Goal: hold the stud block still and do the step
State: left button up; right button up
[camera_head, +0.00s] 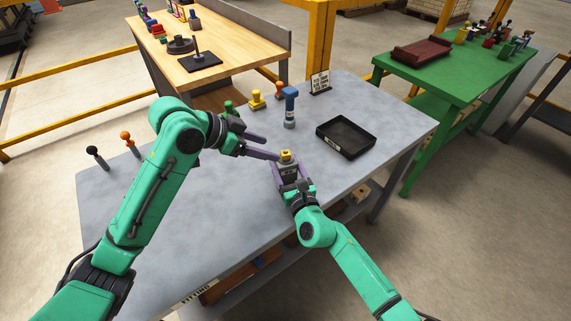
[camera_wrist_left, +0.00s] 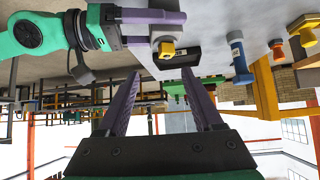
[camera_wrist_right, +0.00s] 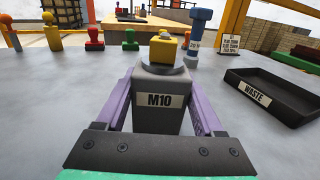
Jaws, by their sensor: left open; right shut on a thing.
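The stud block (camera_head: 289,172) is a dark grey block labelled M10, upright on the grey table. A yellow piece (camera_head: 286,155) sits on its top. My right gripper (camera_wrist_right: 160,88) is shut on the stud block (camera_wrist_right: 158,112), one finger on each side. In the head view my left gripper (camera_head: 263,147) is beside the block's top, to its left. It is open, and nothing shows between its fingers in the left wrist view (camera_wrist_left: 160,76). The yellow piece shows there (camera_wrist_left: 167,49), apart from the fingers. The block's lower part is hidden by my right gripper in the head view.
A black tray (camera_head: 326,136) labelled WASTE lies to the block's right. A blue-topped tool (camera_head: 290,103) stands behind the block, near a sign (camera_head: 320,83). Yellow (camera_head: 256,99), orange (camera_head: 130,142) and black (camera_head: 97,156) knobbed tools stand farther left. The front left tabletop is clear.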

aim_at(286, 151)
pick_arm(q)
jog(key=w+d+m+g+y, duration=0.1)
jog(key=d+m+y, duration=0.1)
jog(key=m, duration=0.1)
jog(key=w+d+m+g+y, duration=0.1)
jog(key=d+m+g+y, duration=0.1)
jog(key=d, duration=0.1)
jog(key=w+d+m+g+y, duration=0.1)
jog(key=d+m+g+y, duration=0.1)
jog(key=d+m, duration=0.1)
jog(key=shift+w+d+m, duration=0.15)
jog(key=shift+w+m, duration=0.05)
jog(key=shift+m, duration=0.1)
jog(key=a+r+y, duration=0.1)
jog(key=r, duration=0.1)
jog(key=w+a+r+m+y, duration=0.1)
jog(key=shift+a+r, duration=0.4)
notch_tip(286, 151, down, 9)
jog(key=shift+w, duration=0.1)
